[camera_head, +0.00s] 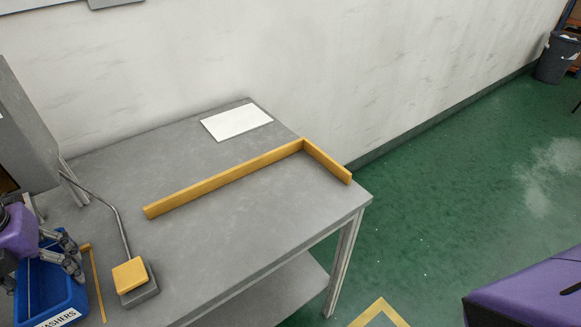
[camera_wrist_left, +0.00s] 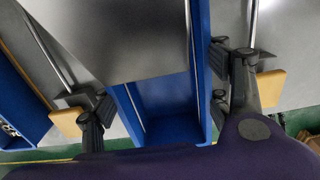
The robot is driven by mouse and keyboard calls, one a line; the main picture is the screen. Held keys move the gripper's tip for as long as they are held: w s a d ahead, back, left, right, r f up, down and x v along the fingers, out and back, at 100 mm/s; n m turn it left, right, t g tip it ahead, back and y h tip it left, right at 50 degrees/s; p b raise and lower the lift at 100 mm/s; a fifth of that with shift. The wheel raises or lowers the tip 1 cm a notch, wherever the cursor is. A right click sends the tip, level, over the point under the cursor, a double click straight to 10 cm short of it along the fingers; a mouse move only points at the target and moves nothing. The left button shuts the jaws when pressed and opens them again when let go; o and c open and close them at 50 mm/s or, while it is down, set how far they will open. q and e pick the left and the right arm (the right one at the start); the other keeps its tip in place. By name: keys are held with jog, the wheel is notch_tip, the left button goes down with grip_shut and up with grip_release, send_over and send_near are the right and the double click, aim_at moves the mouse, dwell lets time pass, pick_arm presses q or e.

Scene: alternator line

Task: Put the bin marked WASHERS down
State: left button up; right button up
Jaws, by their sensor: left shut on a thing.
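The blue bin (camera_head: 40,290) is at the lower left of the head view, its white label (camera_head: 58,318) partly cut off and reading "ASHERS". My left gripper (camera_head: 68,256) is shut on this bin at its far right side. The left wrist view shows the blue bin (camera_wrist_left: 170,128) between the two dark fingers of the gripper (camera_wrist_left: 165,105). Whether the bin's underside touches the grey table (camera_head: 225,235) is hidden. My right gripper is not in view.
A yellow-orange block on a grey base (camera_head: 131,277) with a bent rod stands right of the bin. A yellow L-shaped rail (camera_head: 225,178) and a white sheet (camera_head: 236,122) lie farther back. Another blue bin (camera_wrist_left: 25,125) shows in the wrist view. The table's right front is clear.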

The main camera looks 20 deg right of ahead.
aim_at(61, 288)
pick_arm(q)
jog(key=shift+f, duration=1.3)
jog(key=shift+f, duration=0.15)
jog(key=o, duration=1.3)
notch_tip(61, 288, up, 12)
jog(key=shift+s+r, duration=0.1)
jog(key=shift+r, duration=0.05)
